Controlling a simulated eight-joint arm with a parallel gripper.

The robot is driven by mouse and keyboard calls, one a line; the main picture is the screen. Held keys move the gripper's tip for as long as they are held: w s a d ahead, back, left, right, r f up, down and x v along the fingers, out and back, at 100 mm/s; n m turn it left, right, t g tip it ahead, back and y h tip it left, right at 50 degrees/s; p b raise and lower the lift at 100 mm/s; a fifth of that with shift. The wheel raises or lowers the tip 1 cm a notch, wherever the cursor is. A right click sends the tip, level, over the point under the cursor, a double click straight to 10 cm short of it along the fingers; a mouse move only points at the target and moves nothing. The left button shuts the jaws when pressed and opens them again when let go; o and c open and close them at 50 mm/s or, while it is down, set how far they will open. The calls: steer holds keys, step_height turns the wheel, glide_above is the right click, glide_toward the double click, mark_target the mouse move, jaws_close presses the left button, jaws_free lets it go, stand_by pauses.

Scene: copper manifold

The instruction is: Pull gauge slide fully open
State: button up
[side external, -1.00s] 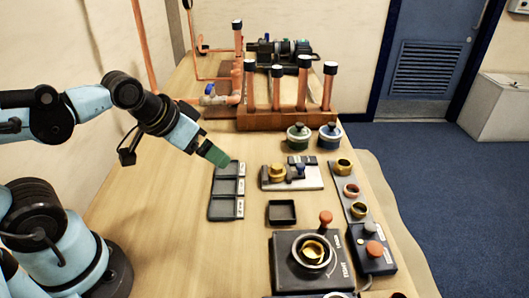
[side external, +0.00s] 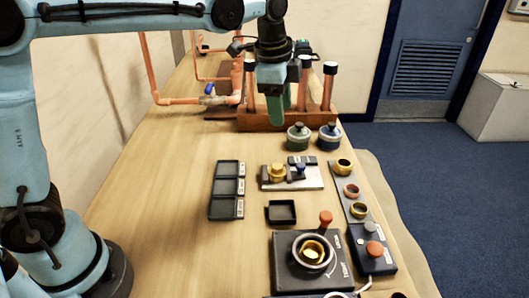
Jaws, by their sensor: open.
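The gauge slide (side external: 313,182) is a flat grey metal plate at mid-table. It carries a round brass piece (side external: 277,172) on its left and a small blue knob (side external: 300,170) on its right. Whether the slide is open or closed is too small to tell. My gripper (side external: 280,114) points down with green fingers, open and empty. In the picture it is above the gauge, in front of the copper pipes, and apart from the knob.
Copper pipes in a wooden block (side external: 322,118) stand behind. A compartment tray (side external: 228,190) is left, a strip of rings (side external: 351,191) right, a small black tray (side external: 282,212) in front.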

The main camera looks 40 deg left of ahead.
mark_target(301, 164)
steer(key=w+d+f+m+g, duration=0.2)
steer(key=w+d+f+m, duration=0.1)
steer(key=w+f+m, duration=0.15)
steer(key=shift+m, duration=0.25)
step_height(301, 164, down, 11)
steer(key=shift+w+d+f, duration=0.1)
steer(key=shift+w+d, duration=0.05)
steer(key=shift+c, duration=0.4)
jaws_close()
